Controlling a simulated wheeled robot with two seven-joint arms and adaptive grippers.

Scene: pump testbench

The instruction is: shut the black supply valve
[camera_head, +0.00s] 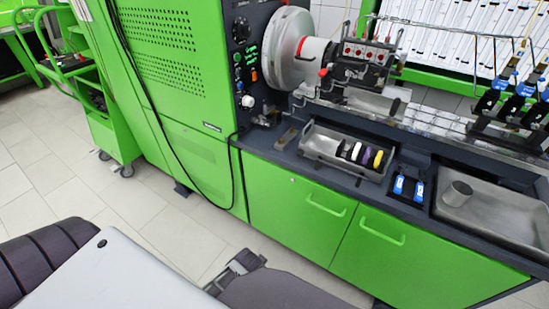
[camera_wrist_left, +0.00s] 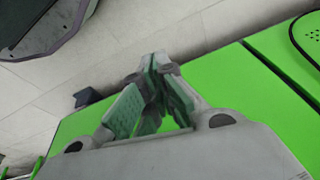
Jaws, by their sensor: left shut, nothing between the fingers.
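A round black knob (camera_head: 241,29) sits high on the green machine's dark control panel in the head view. I cannot tell for sure whether it is the black supply valve. A white knob (camera_head: 247,101) sits lower on the same panel. My left gripper (camera_wrist_left: 154,62) is shut and empty in the wrist view, its fingertips together. It is in front of the green cabinet and the tiled floor, apart from any knob or valve. No valve shows in the wrist view. My right gripper is not in view.
A black cable (camera_head: 232,170) hangs down the front of the machine. A metal tray (camera_head: 318,146) with coloured pieces and a sink (camera_head: 500,218) with a metal cup (camera_head: 457,194) are on the bench. A green trolley (camera_head: 112,135) stands at the left. The tiled floor before the bench is clear.

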